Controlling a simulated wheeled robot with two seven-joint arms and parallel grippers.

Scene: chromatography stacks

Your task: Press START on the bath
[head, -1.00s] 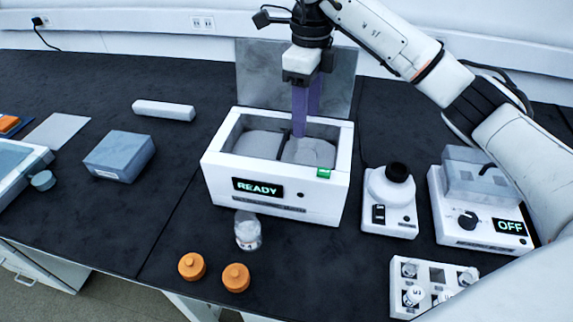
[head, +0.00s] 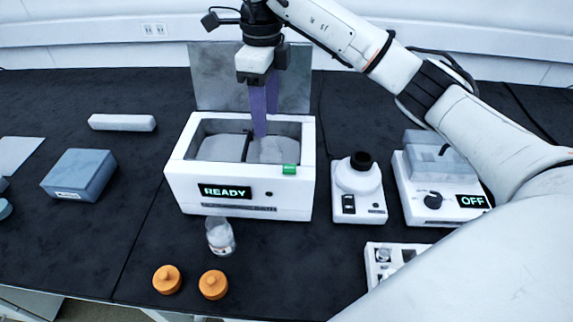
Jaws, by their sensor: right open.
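The bath (head: 190,191) is a white box in the middle of the table with two grey-filled wells and its lid raised behind. Its display (head: 225,192) reads READY. A green button (head: 289,170) sits at the right of its front top edge; any lettering on it is too small to read. My right gripper (head: 264,132) points down over the bath's right well, with purple fingers slightly apart and nothing visible between them. Its tips appear behind and left of the green button, apart from it. Their exact height is hard to tell. My left gripper is out of view.
A white device with a black top (head: 358,184) stands right of the bath, then a unit reading OFF (head: 440,206). A glass jar (head: 220,237) and two orange caps (head: 167,279) are in front. A vial rack (head: 373,272) is partly hidden by my arm. A blue-grey box (head: 78,175) lies left.

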